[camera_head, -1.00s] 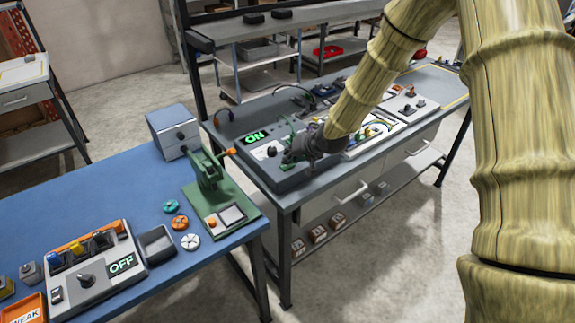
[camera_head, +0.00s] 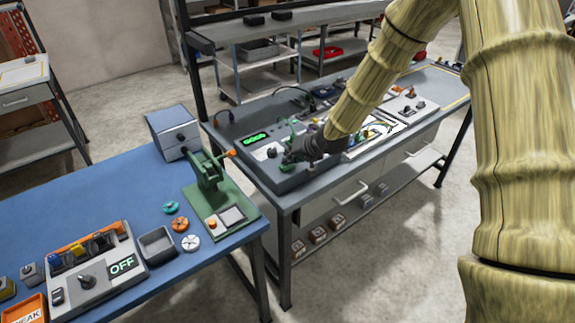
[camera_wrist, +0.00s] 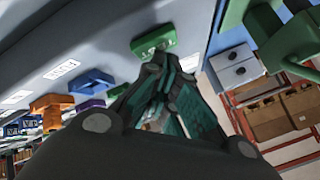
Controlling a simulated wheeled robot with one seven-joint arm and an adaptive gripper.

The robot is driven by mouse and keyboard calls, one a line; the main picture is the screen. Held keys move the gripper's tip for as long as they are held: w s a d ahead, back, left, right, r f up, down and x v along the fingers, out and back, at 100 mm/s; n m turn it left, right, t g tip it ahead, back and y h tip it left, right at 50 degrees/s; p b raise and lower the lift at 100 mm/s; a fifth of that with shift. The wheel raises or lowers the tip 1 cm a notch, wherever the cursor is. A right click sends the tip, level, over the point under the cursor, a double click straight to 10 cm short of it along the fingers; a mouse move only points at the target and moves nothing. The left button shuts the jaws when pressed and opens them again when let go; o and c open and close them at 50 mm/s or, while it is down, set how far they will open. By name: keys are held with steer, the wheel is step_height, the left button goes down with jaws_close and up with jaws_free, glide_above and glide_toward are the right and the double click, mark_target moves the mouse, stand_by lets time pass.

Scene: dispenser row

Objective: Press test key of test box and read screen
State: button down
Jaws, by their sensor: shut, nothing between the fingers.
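The test box (camera_head: 262,168) is a grey console on the grey bench behind the blue one. Its small screen (camera_head: 253,139) is lit with a short green word that looks like "GOOD", though it is small. In the wrist view a green key (camera_wrist: 153,40) with pale lettering stands on the grey panel. My gripper (camera_wrist: 166,62) is shut and empty, its fingertips at the near edge of that key; I cannot tell whether they press it. In the head view my gripper (camera_head: 295,156) is over the front right of the test box and hides part of it.
On the blue bench (camera_head: 110,195) are a box with a screen reading OFF (camera_head: 122,265), a green press (camera_head: 215,195), a grey box (camera_head: 172,130) and a small open bin (camera_head: 157,242). In the wrist view, blue and orange blocks (camera_wrist: 92,80) stand to the left.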

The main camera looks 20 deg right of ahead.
steer(key=shift+r, duration=0.55)
steer(key=shift+p, duration=0.3)
steer(key=shift+r+p, duration=1.75)
steer(key=shift+r, duration=0.75)
